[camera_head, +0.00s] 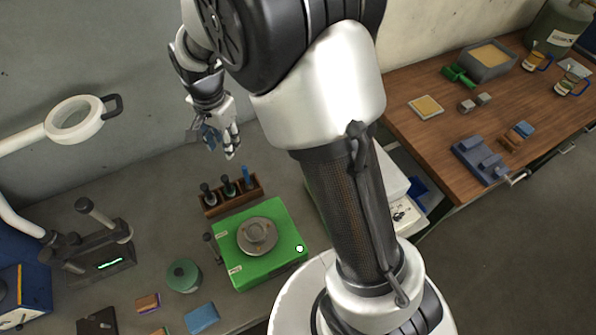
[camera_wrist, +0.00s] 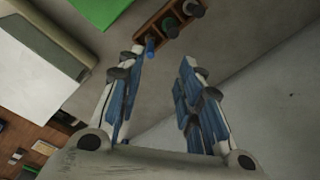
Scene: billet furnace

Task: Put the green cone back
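No plainly green cone can be picked out. A small brown rack (camera_head: 236,197) stands on the grey bench, holding two dark upright pieces and one blue one. The middle piece (camera_head: 228,186) has a dark teal tint. A similar dark piece (camera_head: 209,245) stands left of the green block, its colour unclear. My gripper (camera_head: 230,152) is above and behind the rack, fingers pointing down. In the wrist view my gripper (camera_wrist: 160,65) is open with blue pads and nothing between the fingers. The rack (camera_wrist: 150,42) shows just beyond the fingertips, its blue piece nearest them.
A green block (camera_head: 285,250) with a round grey hub (camera_head: 257,236) sits in front of the rack. A green round container (camera_head: 183,275), a dark device (camera_head: 95,250) and a magnifier lamp (camera_head: 75,118) are to the left. A wooden table (camera_head: 440,125) is at right.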

